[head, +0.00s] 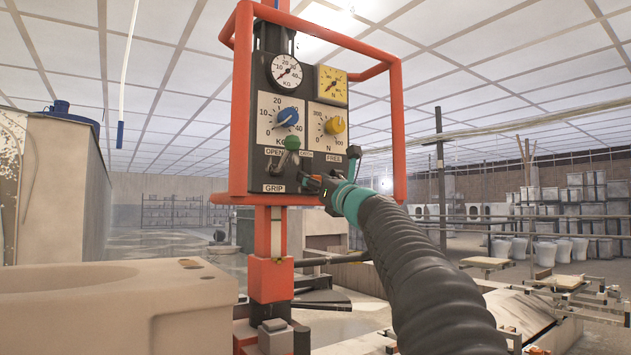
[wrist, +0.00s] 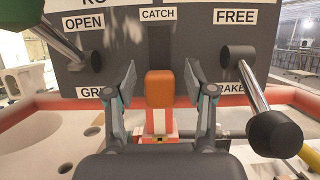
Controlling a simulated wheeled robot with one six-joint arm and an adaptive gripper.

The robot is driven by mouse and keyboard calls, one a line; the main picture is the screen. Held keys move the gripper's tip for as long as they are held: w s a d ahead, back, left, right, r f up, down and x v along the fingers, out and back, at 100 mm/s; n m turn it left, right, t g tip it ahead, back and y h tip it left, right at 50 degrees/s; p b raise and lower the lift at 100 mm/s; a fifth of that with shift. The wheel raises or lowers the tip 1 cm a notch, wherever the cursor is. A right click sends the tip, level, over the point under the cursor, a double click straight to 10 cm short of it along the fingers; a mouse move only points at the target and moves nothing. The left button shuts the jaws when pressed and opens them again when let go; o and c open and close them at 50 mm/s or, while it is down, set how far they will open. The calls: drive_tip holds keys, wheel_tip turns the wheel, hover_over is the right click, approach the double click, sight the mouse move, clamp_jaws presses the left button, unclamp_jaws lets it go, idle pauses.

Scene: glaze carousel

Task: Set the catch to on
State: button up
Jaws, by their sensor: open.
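The catch (wrist: 160,88) shows in the wrist view as an orange block below the CATCH label (wrist: 158,14) and a dark upright strip on the panel. My gripper (wrist: 160,80) is open, with one finger on each side of the orange block. Gaps show between the fingers and the block, so it is not clasped. In the head view my gripper (head: 322,183) is at the lower right part of the dark control panel (head: 300,100) and hides the catch. I cannot read any on or off mark for the catch.
A green-knobbed grip lever (head: 292,143) is left of the catch. A black-knobbed brake lever (wrist: 272,133) sticks out close to the right finger. An orange tube frame (head: 398,130) surrounds the panel. A pale basin (head: 120,310) stands at lower left.

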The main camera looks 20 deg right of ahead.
drive_tip(key=shift+s, duration=0.1)
drive_tip(key=v, duration=1.1)
drive_tip(key=shift+s+f, duration=0.25)
drive_tip(key=shift+s, duration=0.1)
drive_tip(key=shift+d, duration=0.15)
drive_tip(key=s+a+f+n+g, duration=0.5)
drive_tip(key=a+f+n, duration=0.25)
drive_tip(key=f, duration=0.35)
drive_tip(key=s+a+f+n+g, duration=0.4)
drive_tip(key=s+a+f+n, duration=0.25)
drive_tip(key=f+n, duration=0.35)
drive_tip(key=s+d+f+n+g+h, duration=0.2)
drive_tip(key=s+f+n+g+h, duration=0.1)
drive_tip(key=s+f+n, duration=0.4)
drive_tip(key=s+d+f+n+g+h+p, duration=0.1)
drive_tip(key=s+d+f+n+g+h, duration=0.1)
drive_tip(key=s+f+n, duration=0.6)
drive_tip(key=s+f+g+h, duration=0.1)
drive_tip(key=s+f, duration=0.4)
drive_tip(key=f, duration=0.6)
drive_tip(key=shift+g+h, duration=0.3)
drive_tip(key=shift+g, duration=0.1)
drive_tip(key=shift+f, duration=0.1)
